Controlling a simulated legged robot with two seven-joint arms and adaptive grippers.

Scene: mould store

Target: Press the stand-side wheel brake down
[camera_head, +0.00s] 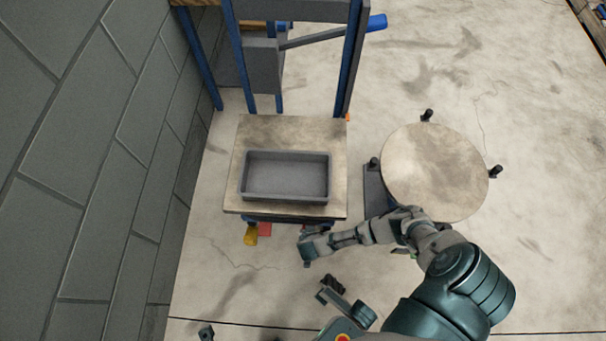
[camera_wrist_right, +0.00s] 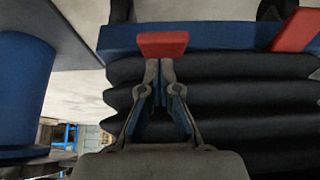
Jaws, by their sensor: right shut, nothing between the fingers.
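Two red brake pedals show on a blue base bar (camera_wrist_right: 215,38) in the right wrist view. One red pedal (camera_wrist_right: 163,44), nearer the blue column, is right in front of my fingertips. The other red pedal (camera_wrist_right: 297,31) is at the upper right and looks slanted. My right gripper (camera_wrist_right: 163,66) is shut and empty, its tips at the near pedal's edge; I cannot tell whether they touch. In the head view my right gripper (camera_head: 306,250) is low beside the front edge of the lift table (camera_head: 236,170).
A grey tray (camera_head: 286,198) sits on the table top. A round-topped stand (camera_head: 435,172) with dark knobs is close to my right arm. Black bellows (camera_wrist_right: 240,105) and a blue column (camera_wrist_right: 25,90) flank the gripper. A blue frame (camera_head: 240,55) stands behind.

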